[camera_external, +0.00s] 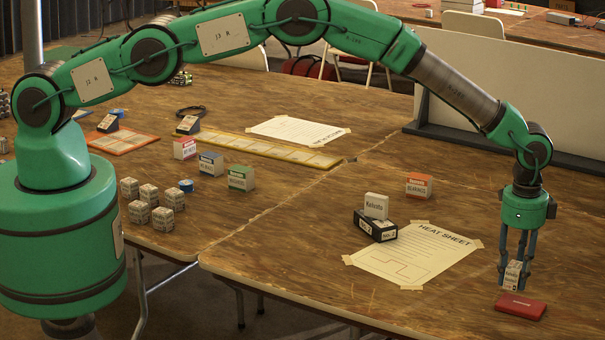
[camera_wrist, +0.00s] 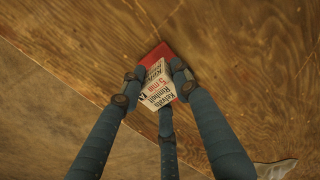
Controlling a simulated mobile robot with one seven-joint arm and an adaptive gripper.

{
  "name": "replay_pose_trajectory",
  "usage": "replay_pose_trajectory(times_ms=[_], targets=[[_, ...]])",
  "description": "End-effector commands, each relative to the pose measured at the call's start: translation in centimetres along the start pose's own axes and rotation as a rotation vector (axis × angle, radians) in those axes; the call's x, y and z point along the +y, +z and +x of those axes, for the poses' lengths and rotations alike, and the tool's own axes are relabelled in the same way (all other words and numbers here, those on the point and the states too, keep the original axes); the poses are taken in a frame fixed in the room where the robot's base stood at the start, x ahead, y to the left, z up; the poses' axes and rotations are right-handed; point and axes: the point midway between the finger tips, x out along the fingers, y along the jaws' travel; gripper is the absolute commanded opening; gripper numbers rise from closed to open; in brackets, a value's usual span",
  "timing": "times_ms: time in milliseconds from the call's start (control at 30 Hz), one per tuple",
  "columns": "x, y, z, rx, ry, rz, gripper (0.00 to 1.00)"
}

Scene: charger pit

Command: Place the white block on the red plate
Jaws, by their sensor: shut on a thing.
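The white block (camera_external: 512,274) has dark and red print on its sides. My gripper (camera_external: 515,268) points down at the right of the table and is shut on the block. The red plate (camera_external: 521,306) is a small flat red slab near the table's front right edge. In the external view the block is just behind and above the plate; I cannot tell whether they touch. In the wrist view the block (camera_wrist: 156,86) sits between my blue fingers (camera_wrist: 157,88) and hides part of the red plate (camera_wrist: 155,55).
A taped heat sheet (camera_external: 415,253) lies left of the gripper. A white box (camera_external: 376,206) stands on a black box (camera_external: 375,230), and a red-and-white box (camera_external: 418,185) stands behind. Several small boxes stand farther left. A pale panel (camera_external: 500,90) rises at the back right.

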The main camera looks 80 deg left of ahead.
Motion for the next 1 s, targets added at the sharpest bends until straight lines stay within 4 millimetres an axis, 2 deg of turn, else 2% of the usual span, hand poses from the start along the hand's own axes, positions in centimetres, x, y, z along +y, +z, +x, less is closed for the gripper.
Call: replay_pose_trajectory(times_ms=[167,500,967,1000], targets=[[0.0,0.0,0.3,-0.001,0.000,0.000,0.05],[0.0,0.0,3.3,0.001,0.000,0.000,0.05],[0.0,0.0,3.8,0.000,0.000,0.000,0.05],[0.0,0.0,3.9,0.000,0.000,0.000,0.33]])
